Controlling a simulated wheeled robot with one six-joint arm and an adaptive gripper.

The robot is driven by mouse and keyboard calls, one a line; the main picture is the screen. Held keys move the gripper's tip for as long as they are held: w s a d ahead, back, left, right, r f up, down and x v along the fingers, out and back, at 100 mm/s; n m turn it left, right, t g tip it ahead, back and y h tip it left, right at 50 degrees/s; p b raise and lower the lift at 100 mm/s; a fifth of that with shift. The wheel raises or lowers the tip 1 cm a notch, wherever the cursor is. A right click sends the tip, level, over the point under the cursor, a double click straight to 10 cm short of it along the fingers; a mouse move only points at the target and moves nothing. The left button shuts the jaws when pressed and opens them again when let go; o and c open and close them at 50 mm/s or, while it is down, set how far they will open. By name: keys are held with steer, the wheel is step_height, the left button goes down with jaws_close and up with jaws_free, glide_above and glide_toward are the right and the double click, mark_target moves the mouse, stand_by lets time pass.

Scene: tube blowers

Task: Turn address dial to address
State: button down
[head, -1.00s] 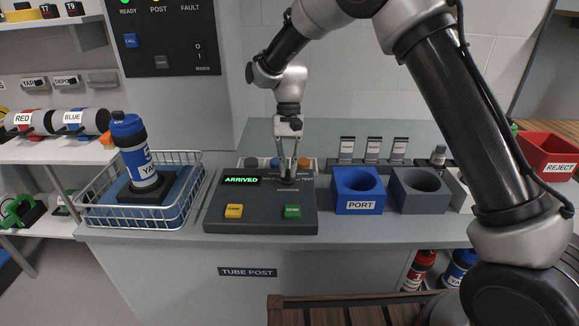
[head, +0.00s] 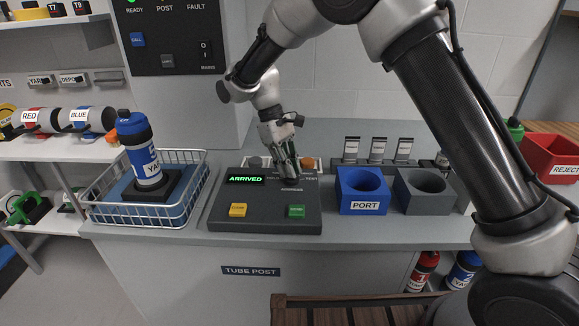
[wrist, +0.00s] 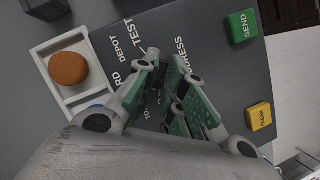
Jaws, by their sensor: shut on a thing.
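The dark control console (head: 262,226) stands on the counter with its display (head: 245,180) reading ARRIVED in green. My gripper (head: 290,170) reaches down to the back right of the console and is shut on the address dial, which its fingers hide. In the wrist view my gripper (wrist: 172,105) has its green-padded fingers over the dial spot, amid printed labels including DEPOT and TEST and a partly covered ADDRESS. I cannot see where the dial points.
A yellow CLEAR button (head: 238,210) and green SEND button (head: 296,211) sit at the console's front.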

steer(key=shift+s+f+n+t+h, duration=0.1)
steer(key=shift+s+n+t+h, duration=0.15)
steer(key=shift+n, duration=0.55)
steer(key=shift+s+f+n+t+h, duration=0.15)
steer(key=shift+n+t, duration=0.1)
steer(key=shift+n, duration=0.55)
steer(key=c, duration=1.5)
jaws_free()
steer(key=shift+w+r, duration=0.1)
steer(key=shift+w+a+r, duration=0.1)
steer(key=shift+r, duration=0.1)
steer(key=v, duration=1.1)
steer(key=shift+r, duration=0.3)
